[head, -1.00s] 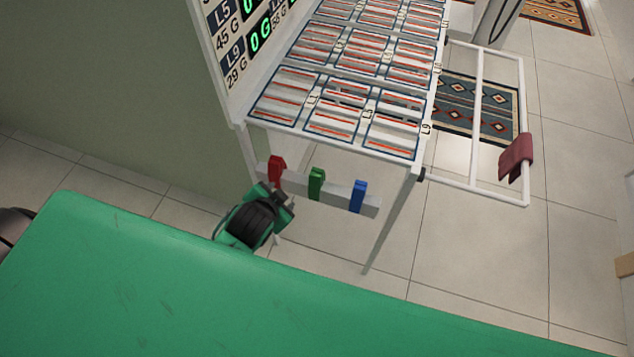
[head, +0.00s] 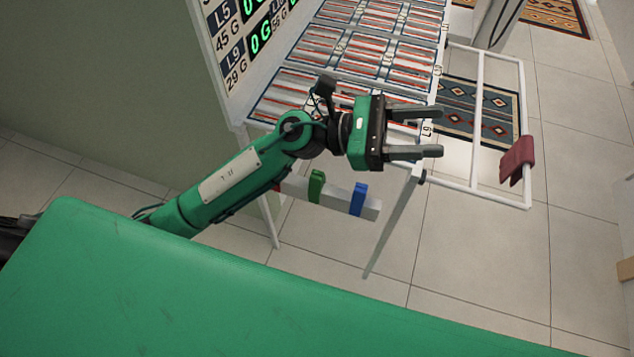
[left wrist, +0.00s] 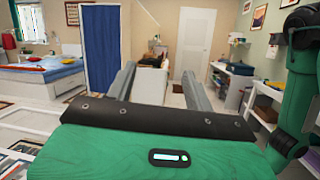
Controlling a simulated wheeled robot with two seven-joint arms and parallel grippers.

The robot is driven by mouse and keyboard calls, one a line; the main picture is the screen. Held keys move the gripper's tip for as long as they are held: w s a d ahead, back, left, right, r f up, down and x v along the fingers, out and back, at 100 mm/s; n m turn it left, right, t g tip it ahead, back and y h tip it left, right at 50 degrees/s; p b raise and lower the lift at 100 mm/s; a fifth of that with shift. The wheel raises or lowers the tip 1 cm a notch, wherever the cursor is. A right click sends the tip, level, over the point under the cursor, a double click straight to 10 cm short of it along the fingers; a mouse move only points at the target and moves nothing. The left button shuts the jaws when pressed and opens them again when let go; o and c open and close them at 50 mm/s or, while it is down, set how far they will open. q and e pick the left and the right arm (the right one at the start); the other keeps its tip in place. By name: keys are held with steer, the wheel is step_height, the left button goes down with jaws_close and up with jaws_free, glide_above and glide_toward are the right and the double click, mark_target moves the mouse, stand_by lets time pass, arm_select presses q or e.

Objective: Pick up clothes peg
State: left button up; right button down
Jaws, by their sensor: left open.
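A green clothes peg (head: 316,186) and a blue clothes peg (head: 358,199) are clipped on a light bar (head: 335,199) at the near end of the white rack. Only a sliver of a red peg (head: 277,189) shows, the rest hidden behind my left arm. My left gripper (head: 443,132) is open and empty, above and to the right of the pegs, with its fingers pointing right. In the left wrist view its two fingers (left wrist: 156,88) stand apart with only the room between them. My right gripper is in neither view.
The white rack (head: 377,158) carries several slotted trays, with a number display (head: 243,40) at its left. A white rail frame (head: 478,120) with a dark red cloth (head: 516,158) extends at its right. Tiled floor lies clear further right.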

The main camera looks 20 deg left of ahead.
arm_select(q)
step_height(320, 180, down, 5)
steer(key=s+d+m+g+y, duration=0.15)
steer(key=m+g+y, duration=0.3)
steer(key=m, duration=0.45)
steer(key=m+t+y+p, duration=0.1)
steer(key=m+t+y, duration=0.2)
steer(key=m+y, duration=1)
glide_above(317, 174)
step_height(317, 174, down, 18)
steer(key=n+y, duration=0.3)
steer(key=y, duration=0.1)
steer(key=shift+s+a+f+n, duration=0.1)
steer(key=shift+f+n, duration=0.05)
steer(key=shift+n, duration=0.25)
step_height(317, 174, down, 4)
steer(key=shift+r+p, duration=0.15)
steer(key=shift+p, duration=0.9)
steer(key=shift+f, duration=0.65)
steer(key=shift+c, duration=0.6)
jaws_close()
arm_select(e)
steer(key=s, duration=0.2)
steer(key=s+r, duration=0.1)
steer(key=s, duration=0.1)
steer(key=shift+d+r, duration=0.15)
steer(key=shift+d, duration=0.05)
